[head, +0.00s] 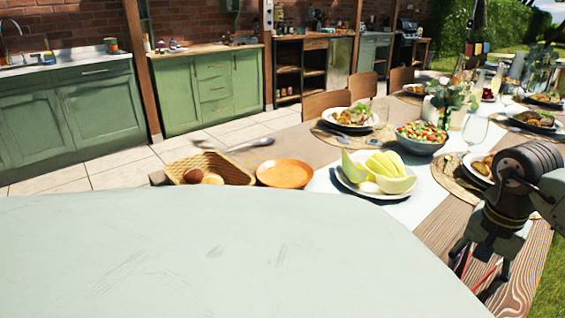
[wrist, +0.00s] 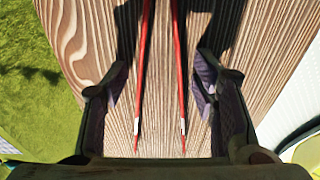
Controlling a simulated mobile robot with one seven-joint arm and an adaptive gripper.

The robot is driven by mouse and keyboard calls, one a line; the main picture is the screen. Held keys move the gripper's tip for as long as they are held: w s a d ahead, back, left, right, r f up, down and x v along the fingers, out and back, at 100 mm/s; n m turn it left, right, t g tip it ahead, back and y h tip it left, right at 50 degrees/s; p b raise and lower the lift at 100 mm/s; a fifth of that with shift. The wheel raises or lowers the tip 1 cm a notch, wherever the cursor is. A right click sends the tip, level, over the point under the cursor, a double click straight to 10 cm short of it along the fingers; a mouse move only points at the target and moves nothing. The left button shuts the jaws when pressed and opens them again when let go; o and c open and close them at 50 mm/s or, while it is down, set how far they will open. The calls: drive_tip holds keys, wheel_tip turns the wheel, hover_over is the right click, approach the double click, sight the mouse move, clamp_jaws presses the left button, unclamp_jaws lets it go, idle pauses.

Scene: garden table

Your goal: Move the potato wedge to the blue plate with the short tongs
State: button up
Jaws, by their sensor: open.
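Red short tongs (wrist: 144,75) lie on the wooden table in the wrist view, their two thin arms spread in a narrow V with pale metal pieces near the lower ends. My gripper (wrist: 163,75) is open above them, one finger on each side, not closed on either arm. In the head view my gripper (head: 480,266) points down at the right table edge, with red bits of the tongs (head: 484,275) showing between its fingers. I cannot pick out the potato wedge or a clearly blue plate; a plate of browned food (head: 480,168) is partly hidden behind my arm.
A pale green rounded surface (head: 230,255) fills the foreground. On the table stand a wicker basket (head: 225,165), an orange plate (head: 285,173), a white melon plate (head: 405,188), a salad bowl (head: 420,146) and glasses. Grass (wrist: 45,110) lies beyond the table edge.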

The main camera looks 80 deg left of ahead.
drive_tip(key=shift+c, duration=0.6)
drive_tip(key=c, duration=0.6)
drive_tip(key=shift+r, duration=0.1)
wheel_tip(320, 180, up, 12)
drive_tip(key=p, duration=0.9)
